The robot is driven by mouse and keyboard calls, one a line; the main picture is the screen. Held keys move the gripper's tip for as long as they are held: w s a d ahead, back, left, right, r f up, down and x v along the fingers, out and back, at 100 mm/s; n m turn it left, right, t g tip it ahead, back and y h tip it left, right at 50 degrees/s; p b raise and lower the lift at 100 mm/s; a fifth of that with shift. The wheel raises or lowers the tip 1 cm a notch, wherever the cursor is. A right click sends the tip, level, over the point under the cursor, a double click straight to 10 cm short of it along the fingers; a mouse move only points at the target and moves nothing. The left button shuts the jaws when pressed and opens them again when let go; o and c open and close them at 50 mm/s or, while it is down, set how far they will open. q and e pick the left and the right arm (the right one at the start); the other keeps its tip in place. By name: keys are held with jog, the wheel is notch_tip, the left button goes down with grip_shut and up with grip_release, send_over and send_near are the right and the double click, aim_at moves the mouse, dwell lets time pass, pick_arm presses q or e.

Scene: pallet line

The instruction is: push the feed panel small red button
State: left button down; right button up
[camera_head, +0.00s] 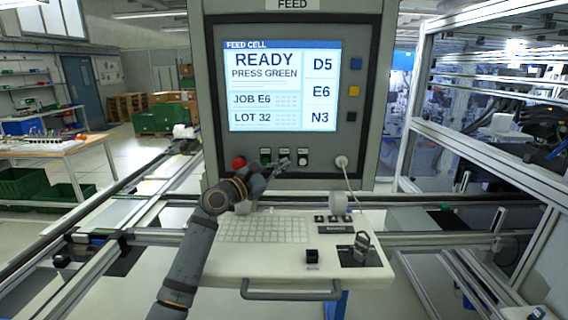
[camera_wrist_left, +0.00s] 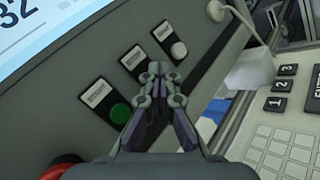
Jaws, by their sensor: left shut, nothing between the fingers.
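The feed panel (camera_head: 212,100) is a grey upright cabinet with a lit screen and a row of controls below it. Three small labelled plates sit in the row. A green button (camera_wrist_left: 120,113) is on one outer plate and a white button (camera_wrist_left: 179,50) on the other. The middle plate (camera_wrist_left: 131,57) shows its label, but its button is hidden behind my fingers; I see no small red button. My left gripper (camera_head: 283,164) is shut and empty, its tips at the middle plate, also in the wrist view (camera_wrist_left: 154,70). I cannot tell whether they touch. My right gripper is not in view.
A large red mushroom button (camera_head: 238,162) sits left of the row. The screen (camera_head: 282,86) reads READY, PRESS GREEN. A cable plug (camera_head: 341,162) is at right. A shelf with a keyboard (camera_head: 262,229) and a handle (camera_head: 290,295) juts out below the panel.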

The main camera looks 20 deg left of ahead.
pick_arm(q)
jog(key=shift+s+d+f+p, duration=0.1)
jog(key=shift+s+d+p, duration=0.1)
jog(key=shift+s+p, duration=0.55)
jog(key=s+p, duration=0.1)
jog(key=s, duration=0.1)
jog(key=s+d+p, duration=0.1)
jog(key=s+p, duration=0.1)
jog(key=s, duration=0.1)
jog(key=shift+d, duration=0.2)
jog(key=shift+w, duration=0.1)
dwell(0.4)
